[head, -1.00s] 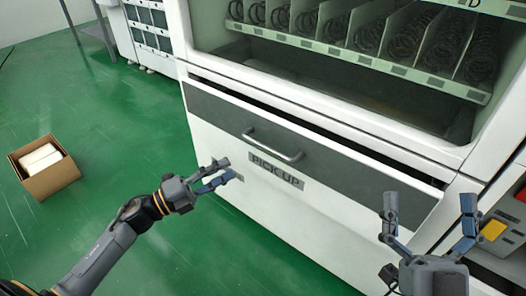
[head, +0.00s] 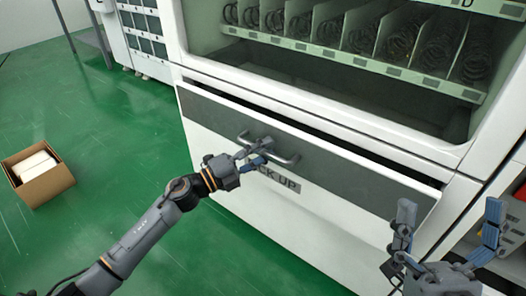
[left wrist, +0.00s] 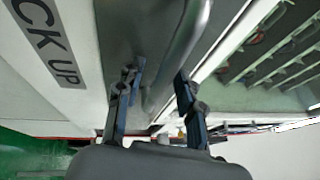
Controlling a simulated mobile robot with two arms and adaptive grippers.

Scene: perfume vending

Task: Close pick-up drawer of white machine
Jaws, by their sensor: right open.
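The pick-up drawer (head: 330,157) of the white machine stands slightly pulled out, with a dark gap along its top edge. Its dark front carries a grey bar handle (head: 291,161) above the PICK UP label (head: 288,182). My left gripper (head: 265,152) is at the handle and covers part of it and of the label. In the left wrist view the fingers of my left gripper (left wrist: 162,76) are apart, and the handle (left wrist: 178,55) shows between them; whether they touch it I cannot tell. My right gripper (head: 448,215) is open and empty in front of the drawer's right end.
Spiral shelves (head: 345,35) of the machine lie above the drawer. A cardboard box (head: 40,178) with white contents sits on the green floor at left. Another machine (head: 140,35) stands at the back left.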

